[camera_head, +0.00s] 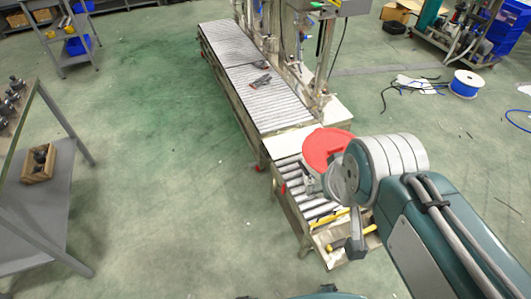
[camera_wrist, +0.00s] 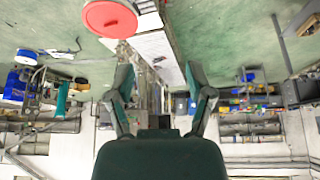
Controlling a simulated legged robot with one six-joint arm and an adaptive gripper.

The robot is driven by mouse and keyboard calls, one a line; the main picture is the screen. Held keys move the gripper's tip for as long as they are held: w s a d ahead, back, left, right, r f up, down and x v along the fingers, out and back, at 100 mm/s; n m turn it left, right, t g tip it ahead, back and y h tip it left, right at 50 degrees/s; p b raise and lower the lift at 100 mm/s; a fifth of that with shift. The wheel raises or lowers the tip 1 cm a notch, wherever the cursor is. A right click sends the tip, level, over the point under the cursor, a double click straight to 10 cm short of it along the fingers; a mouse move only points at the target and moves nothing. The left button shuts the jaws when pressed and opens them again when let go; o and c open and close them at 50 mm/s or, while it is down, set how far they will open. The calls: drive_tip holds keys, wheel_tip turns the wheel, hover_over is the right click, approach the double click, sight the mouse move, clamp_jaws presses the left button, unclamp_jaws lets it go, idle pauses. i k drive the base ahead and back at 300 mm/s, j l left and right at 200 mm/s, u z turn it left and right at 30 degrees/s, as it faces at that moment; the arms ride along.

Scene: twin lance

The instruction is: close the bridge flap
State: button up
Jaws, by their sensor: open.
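A pale flat plate (camera_head: 287,145) lies level between the long roller conveyor (camera_head: 250,90) and the short roller section (camera_head: 296,182). It looks like the bridge flap, but I cannot tell its hinge or state for sure. A red disc (camera_head: 322,146) sits at the plate's right side, partly behind my wrist. It also shows at the top of the wrist view (camera_wrist: 110,18), beside a pale strip. My gripper (camera_wrist: 162,80) is open and empty, its two fingers spread wide. In the head view my wrist is over the right side of the short roller section and hides part of it.
Yellow-handled items (camera_head: 336,217) lie at the near end of the short section. A filling machine (camera_head: 300,45) stands at the conveyor's right. A grey bench (camera_head: 40,190) is at left. A cable spool (camera_head: 464,85) and loose cables lie at right. Green floor left of the conveyor is clear.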

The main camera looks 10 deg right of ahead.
sight(279, 147)
drive_tip(key=i+j+u, duration=0.1)
drive_tip(key=j, duration=0.2)
drive_tip(key=i+j, duration=0.1)
drive_tip(key=j, duration=0.2)
drive_tip(key=i+j+u, duration=0.15)
drive_tip(key=j, duration=0.15)
drive_tip(key=i+j+u, duration=0.1)
drive_tip(key=i+j, duration=0.2)
drive_tip(key=i, duration=0.15)
drive_tip(key=i+j+u, duration=0.15)
drive_tip(key=i, duration=0.3)
drive_tip(key=i+j+u, duration=0.1)
drive_tip(key=i+j, duration=0.25)
drive_tip(key=i+z, duration=0.75)
drive_tip(key=i+j+z, duration=0.25)
drive_tip(key=i+z, duration=0.15)
drive_tip(key=i+l+z, duration=0.1)
drive_tip(key=i+z, duration=0.7)
drive_tip(key=z, duration=0.15)
